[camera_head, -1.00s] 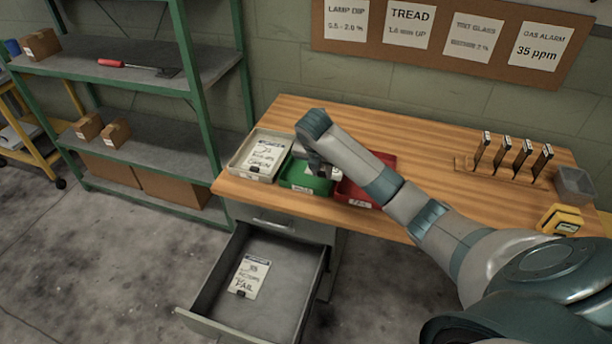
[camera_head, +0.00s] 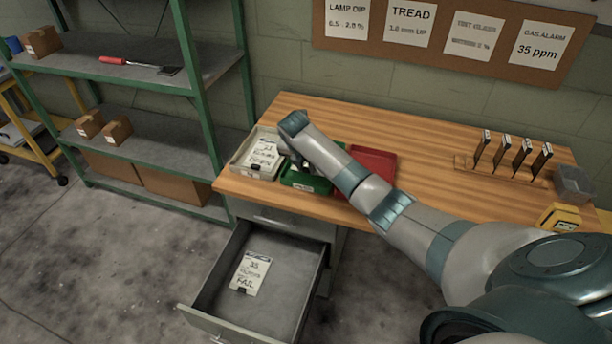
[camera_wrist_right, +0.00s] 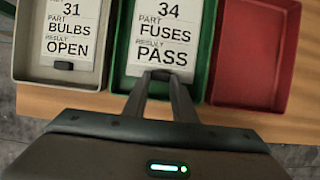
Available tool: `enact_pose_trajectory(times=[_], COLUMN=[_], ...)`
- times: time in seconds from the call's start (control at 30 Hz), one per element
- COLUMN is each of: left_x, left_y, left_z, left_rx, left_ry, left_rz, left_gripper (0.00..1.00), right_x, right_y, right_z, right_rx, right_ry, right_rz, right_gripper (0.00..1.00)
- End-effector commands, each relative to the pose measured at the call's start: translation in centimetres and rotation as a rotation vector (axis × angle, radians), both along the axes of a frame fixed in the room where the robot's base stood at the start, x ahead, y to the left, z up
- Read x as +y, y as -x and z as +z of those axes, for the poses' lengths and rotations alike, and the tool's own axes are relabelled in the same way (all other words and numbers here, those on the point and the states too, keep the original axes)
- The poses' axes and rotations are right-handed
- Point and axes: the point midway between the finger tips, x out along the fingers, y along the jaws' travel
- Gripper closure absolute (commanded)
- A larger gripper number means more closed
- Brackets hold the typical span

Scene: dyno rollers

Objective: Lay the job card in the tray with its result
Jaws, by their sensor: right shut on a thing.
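My right gripper (camera_wrist_right: 160,80) is shut on the lower edge of a white job card (camera_wrist_right: 165,40) reading 34, FUSES, PASS. The card is within the outline of the green tray (camera_wrist_right: 118,82); I cannot tell whether it touches the tray floor. In the head view my right gripper (camera_head: 298,162) is over the green tray (camera_head: 300,179) and mostly hides the card. The pale grey tray (camera_wrist_right: 35,77), left of it, holds a card (camera_wrist_right: 72,35) reading 31, BULBS, OPEN. The red tray (camera_wrist_right: 250,60), on the right, looks empty. My left gripper is not in view.
Below the bench (camera_head: 430,150) an open drawer (camera_head: 295,300) holds a card (camera_head: 250,272) marked FAIL. Upright dark pieces in a rack (camera_head: 510,160), a clear bin (camera_head: 573,185) and a yellow device (camera_head: 560,218) are at the right. Green shelving (camera_head: 195,100) stands left.

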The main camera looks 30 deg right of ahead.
Motion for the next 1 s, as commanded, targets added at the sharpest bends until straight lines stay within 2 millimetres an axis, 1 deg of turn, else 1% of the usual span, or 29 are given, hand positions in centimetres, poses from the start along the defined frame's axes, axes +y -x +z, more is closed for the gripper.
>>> enact_pose_trajectory(times=[0.07,0.3,0.4,0.63,0.67,0.7,0.73,1.0], left_x=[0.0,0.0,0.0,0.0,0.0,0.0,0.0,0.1], left_y=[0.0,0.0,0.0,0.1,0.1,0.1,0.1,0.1], left_z=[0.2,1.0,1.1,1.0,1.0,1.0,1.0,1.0], left_rx=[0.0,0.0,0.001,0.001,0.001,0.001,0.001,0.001], left_ry=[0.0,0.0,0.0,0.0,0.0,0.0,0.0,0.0], left_rz=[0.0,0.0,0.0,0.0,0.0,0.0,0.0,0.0], left_gripper=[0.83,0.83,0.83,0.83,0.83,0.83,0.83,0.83], right_x=[0.0,0.0,0.1,0.0,0.0,0.0,0.0,0.0], right_y=[0.0,0.1,0.1,0.1,0.1,0.1,0.1,0.1], right_z=[-0.3,-3.1,-3.8,-4.0,-4.0,-4.0,-4.0,-4.0], right_rx=[0.002,0.003,0.001,0.001,0.001,0.001,0.001,0.001], right_ry=[-0.001,-0.001,-0.002,-0.001,-0.001,-0.001,-0.001,-0.001], right_rz=[0.0,-0.001,0.0,0.0,0.0,0.0,0.0,0.0], right_gripper=[0.98,0.98,0.98,0.98,0.71,0.61,0.57,0.57])
